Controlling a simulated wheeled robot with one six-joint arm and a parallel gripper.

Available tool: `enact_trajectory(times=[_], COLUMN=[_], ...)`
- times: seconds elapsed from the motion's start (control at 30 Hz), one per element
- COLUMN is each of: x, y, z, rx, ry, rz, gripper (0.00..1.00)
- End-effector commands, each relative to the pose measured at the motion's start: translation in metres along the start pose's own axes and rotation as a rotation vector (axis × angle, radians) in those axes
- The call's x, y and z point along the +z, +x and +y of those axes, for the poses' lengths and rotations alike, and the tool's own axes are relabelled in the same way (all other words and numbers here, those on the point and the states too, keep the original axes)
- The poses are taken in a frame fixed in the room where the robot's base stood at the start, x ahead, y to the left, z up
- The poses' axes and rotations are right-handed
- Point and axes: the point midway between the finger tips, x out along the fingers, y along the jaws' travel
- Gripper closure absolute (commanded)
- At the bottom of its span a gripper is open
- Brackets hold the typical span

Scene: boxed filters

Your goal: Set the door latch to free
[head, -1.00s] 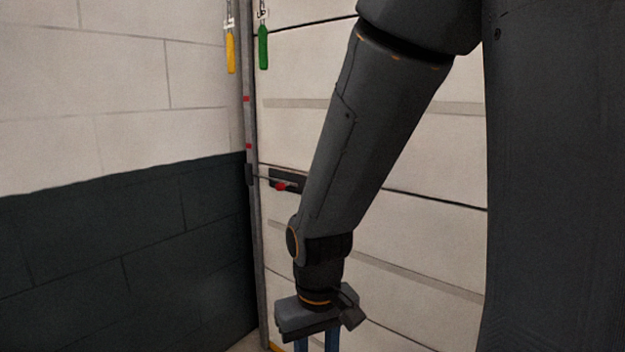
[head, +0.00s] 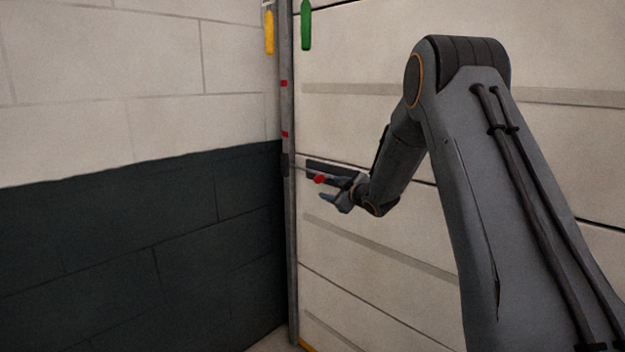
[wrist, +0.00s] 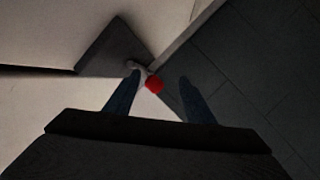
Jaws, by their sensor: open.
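The door latch (head: 318,168) is a dark plate with a bolt reaching left to the door's edge post, and it has a red knob (head: 320,179). In the wrist view the red knob (wrist: 154,84) shows between and just beyond my fingertips, with a pale stem beside it and the dark latch plate (wrist: 112,50) behind. My gripper (head: 328,197) is at the latch, its blue fingers open on either side of the knob's line. In the wrist view my gripper (wrist: 158,78) is open and empty. Contact with the knob cannot be told.
The pale panelled door (head: 400,120) fills the right side. A grey post (head: 291,230) with red marks runs along its edge, beside a block wall (head: 130,230) with a dark lower half. A yellow tag (head: 269,32) and a green tag (head: 306,25) hang above.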

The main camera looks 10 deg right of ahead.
Motion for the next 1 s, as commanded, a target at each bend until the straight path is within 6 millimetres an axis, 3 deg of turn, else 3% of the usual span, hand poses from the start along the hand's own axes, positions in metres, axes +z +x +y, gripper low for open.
enact_trajectory(times=[0.1, 0.3, 0.47, 0.8, 1.0], x=[-0.008, -0.018, -0.024, -0.038, -0.041], y=[0.022, 0.032, 0.044, 0.092, 0.105], z=[0.007, 0.008, 0.007, 0.006, 0.005], rx=[0.000, -0.005, -0.007, -0.006, -0.006], ry=[-0.083, -0.145, -0.153, -0.152, -0.151], rz=[0.151, 0.273, 0.289, 0.286, 0.285], gripper=[0.51, 0.51, 0.51, 0.51, 0.51])
